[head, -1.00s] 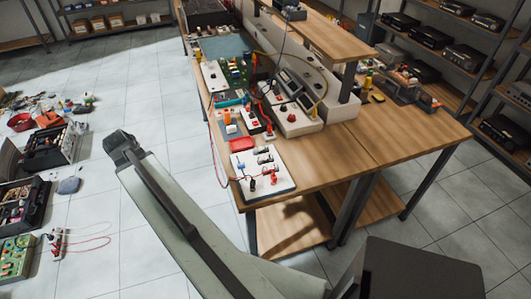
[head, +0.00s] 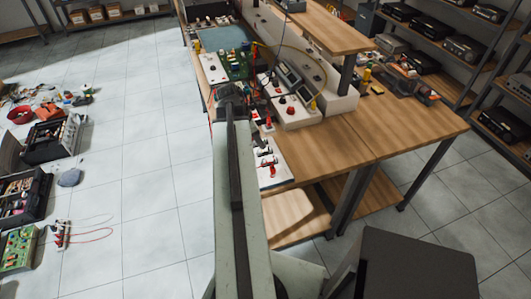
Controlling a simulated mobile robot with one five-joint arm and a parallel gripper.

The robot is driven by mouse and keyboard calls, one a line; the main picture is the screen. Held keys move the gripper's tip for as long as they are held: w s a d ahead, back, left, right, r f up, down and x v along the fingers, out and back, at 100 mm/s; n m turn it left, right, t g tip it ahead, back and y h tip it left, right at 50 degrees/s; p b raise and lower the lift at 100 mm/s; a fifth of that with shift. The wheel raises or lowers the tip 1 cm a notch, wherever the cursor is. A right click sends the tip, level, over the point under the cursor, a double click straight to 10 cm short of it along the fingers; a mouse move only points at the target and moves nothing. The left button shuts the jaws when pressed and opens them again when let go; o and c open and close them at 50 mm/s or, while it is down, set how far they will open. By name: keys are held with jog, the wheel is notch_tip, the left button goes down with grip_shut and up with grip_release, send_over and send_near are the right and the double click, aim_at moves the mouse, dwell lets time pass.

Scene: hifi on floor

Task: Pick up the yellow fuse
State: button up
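I cannot pick out the yellow fuse for certain; small items on the bench and floor are too small to identify. A small yellow item (head: 197,46) stands at the bench's far left, and another yellow item (head: 367,76) stands at its right. My arm reaches up the middle of the head view. My gripper (head: 230,90) is at its far end, seen from behind over the left edge of the workbench (head: 385,130). Its fingers are not clear. My arm hides part of the white board (head: 276,179) with red parts and the items around it.
Toolboxes (head: 58,137), a green panel (head: 18,249) and loose red leads lie on the floor at left. Electronics and power units (head: 298,112) crowd the bench's left part. The bench's front right is bare. Shelves (head: 478,69) stand at right. The tiled floor between is clear.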

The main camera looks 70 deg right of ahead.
jog(key=b+x, duration=0.5)
jog(key=shift+w+f, duration=0.15)
jog(key=shift+f, duration=0.1)
jog(key=shift+r, duration=0.2)
grip_shut()
jog(key=shift+r+p, duration=0.25)
jog(key=shift+p, duration=0.2)
jog(key=r+p, duration=0.3)
jog(key=shift+w+a+r+p, duration=0.1)
jog(key=shift+w+r+p, duration=0.15)
jog(key=shift+r+p, duration=0.1)
jog(key=w+a, duration=0.3)
jog(key=w, duration=0.4)
jog(key=w+a, duration=0.3)
jog(key=w, duration=0.4)
jog(key=shift+a+r+p, duration=0.2)
jog(key=shift+r+p, duration=0.2)
